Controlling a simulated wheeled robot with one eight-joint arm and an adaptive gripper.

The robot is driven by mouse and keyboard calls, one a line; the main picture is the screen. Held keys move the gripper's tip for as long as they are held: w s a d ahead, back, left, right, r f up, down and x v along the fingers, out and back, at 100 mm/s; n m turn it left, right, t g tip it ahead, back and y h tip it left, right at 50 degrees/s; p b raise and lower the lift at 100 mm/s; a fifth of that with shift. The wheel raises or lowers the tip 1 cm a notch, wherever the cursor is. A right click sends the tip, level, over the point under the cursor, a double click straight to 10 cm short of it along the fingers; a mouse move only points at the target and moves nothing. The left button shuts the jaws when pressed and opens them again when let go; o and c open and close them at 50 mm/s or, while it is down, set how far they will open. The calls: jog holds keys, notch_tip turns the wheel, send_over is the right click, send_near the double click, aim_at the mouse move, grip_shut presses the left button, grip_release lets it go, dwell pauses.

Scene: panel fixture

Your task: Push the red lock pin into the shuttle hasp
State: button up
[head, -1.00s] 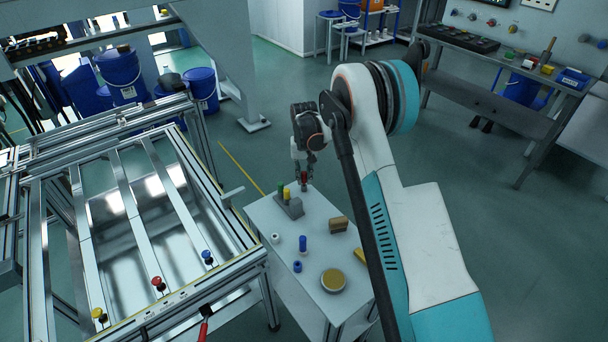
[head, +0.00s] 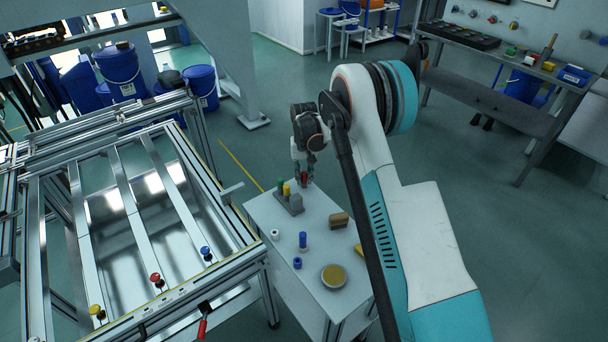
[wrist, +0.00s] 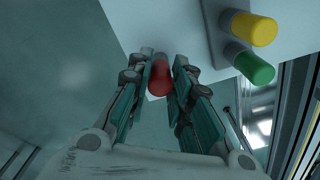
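A red cylinder, likely the red lock pin (wrist: 159,78), sits between my fingers in the wrist view and fills the gap at their tips. In the head view the red pin (head: 304,177) is at the far end of the small white table, beside a grey block. My gripper (head: 304,172) reaches down onto it from above. In the wrist view my gripper (wrist: 163,68) appears shut on it. The pin's lower end is hidden, so I cannot tell whether it touches the table. I cannot clearly make out the shuttle hasp.
The grey block (head: 296,205) holds green (head: 281,184) and yellow (head: 287,190) cylinders. A blue bottle (head: 303,240), brown block (head: 339,220) and round dish (head: 333,277) stand on the white table (head: 290,225). The metal frame (head: 125,330) at left carries yellow, red (head: 156,279) and blue knobs.

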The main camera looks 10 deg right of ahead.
aim_at(304, 174)
jog(key=shift+o, duration=1.2)
jog(key=shift+r, duration=0.1)
notch_tip(304, 174, up, 12)
jog(key=s+r+n+t, duration=0.1)
jog(key=s+r+t, duration=0.2)
jog(key=s+r, duration=1.6)
jog(key=s+f+n+t, duration=0.1)
jog(key=s+t, duration=0.3)
jog(key=s, duration=1.8)
jog(key=shift+s, duration=0.2)
